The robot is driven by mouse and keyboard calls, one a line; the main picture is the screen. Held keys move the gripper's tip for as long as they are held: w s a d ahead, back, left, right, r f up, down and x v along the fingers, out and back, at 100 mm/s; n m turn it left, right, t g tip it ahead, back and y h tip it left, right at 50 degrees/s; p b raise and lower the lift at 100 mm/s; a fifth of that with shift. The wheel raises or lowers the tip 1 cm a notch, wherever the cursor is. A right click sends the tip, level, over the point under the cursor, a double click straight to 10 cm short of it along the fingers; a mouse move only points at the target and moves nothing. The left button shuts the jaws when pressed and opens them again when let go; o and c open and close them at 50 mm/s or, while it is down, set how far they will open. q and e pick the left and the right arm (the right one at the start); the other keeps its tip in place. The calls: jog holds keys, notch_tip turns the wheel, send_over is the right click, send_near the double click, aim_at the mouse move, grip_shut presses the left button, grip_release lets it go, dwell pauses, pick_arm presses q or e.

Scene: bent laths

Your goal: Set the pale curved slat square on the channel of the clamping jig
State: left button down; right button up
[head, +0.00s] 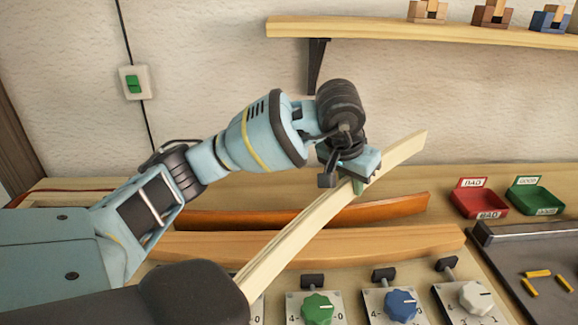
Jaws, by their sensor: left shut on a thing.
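My left gripper (357,178) is shut on the pale curved slat (285,240). It grips the slat toward its upper right end. The slat is held tilted above the bench, running from the lower left up to the upper right. Its lower left end meets the edge of a dark rounded shape in the foreground, and I cannot tell if that hides part of it. I cannot make out the clamping jig or its channel for certain. My right gripper is not in view.
An orange-brown curved slat (225,218) and a light brown length of wood (420,238) lie behind the green (317,308), blue (400,305) and grey (476,299) knobs. Red (466,203) and green (523,197) trays and a dark tray (505,236) are at right. A wall shelf (400,31) is above.

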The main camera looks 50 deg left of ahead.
pick_arm(q)
jog(key=shift+s+a, duration=0.15)
jog(key=shift+s, duration=0.05)
jog(key=shift+a, duration=0.1)
jog(key=shift+w+a, duration=0.1)
jog(key=shift+a, duration=0.25)
jog(key=a+f, duration=0.2)
jog(key=a, duration=0.5)
jog(key=w+a+f+p, duration=0.1)
jog(key=a+f, duration=0.2)
jog(key=a, duration=0.5)
jog(key=shift+w+p, duration=0.2)
jog(key=shift+p, duration=0.1)
jog(key=shift+f, duration=0.35)
jog(key=shift+f, duration=0.25)
